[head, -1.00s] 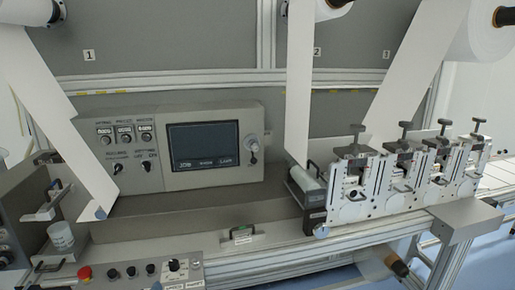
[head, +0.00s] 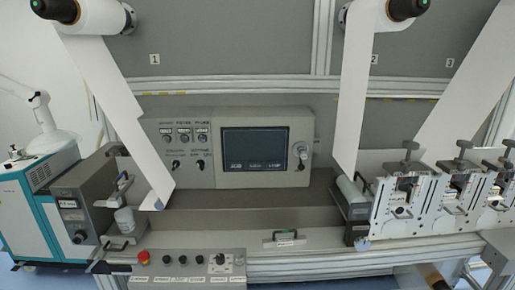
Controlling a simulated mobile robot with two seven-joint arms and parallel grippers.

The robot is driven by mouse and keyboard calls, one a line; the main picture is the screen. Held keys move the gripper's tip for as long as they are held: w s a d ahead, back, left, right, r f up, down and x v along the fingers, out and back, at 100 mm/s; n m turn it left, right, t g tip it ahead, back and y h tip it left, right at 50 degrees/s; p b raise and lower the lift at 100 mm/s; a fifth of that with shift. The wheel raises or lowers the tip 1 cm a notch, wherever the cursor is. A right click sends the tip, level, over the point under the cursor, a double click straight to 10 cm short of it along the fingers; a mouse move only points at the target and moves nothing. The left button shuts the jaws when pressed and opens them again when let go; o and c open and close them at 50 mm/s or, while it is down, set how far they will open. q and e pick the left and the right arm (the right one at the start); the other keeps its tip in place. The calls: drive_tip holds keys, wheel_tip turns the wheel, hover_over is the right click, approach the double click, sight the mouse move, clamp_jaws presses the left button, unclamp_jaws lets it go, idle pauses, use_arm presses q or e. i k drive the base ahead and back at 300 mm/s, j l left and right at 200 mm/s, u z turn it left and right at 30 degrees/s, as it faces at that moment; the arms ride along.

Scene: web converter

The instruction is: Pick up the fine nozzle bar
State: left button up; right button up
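I cannot tell for sure which part is the fine nozzle bar. A small pale piece with a dark handle and a label (head: 284,238) sits on the light ledge below the screen, at the middle of the head view. Another dark handle (head: 117,246) shows at the left, beside a stack of pale round pieces (head: 125,221). Text on the labels is too small to read. Neither of my grippers is in view.
A control panel with a screen (head: 252,147) stands behind the ledge. A button box with a red knob (head: 143,257) is at the front. White web strips (head: 357,95) hang from rolls. Clamp units (head: 402,205) stand at right, a blue-white cabinet (head: 38,205) at left.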

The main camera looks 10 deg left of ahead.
sight(120, 191)
drive_tip(key=u, duration=1.45)
drive_tip(key=i+j, duration=0.2)
drive_tip(key=j, duration=0.1)
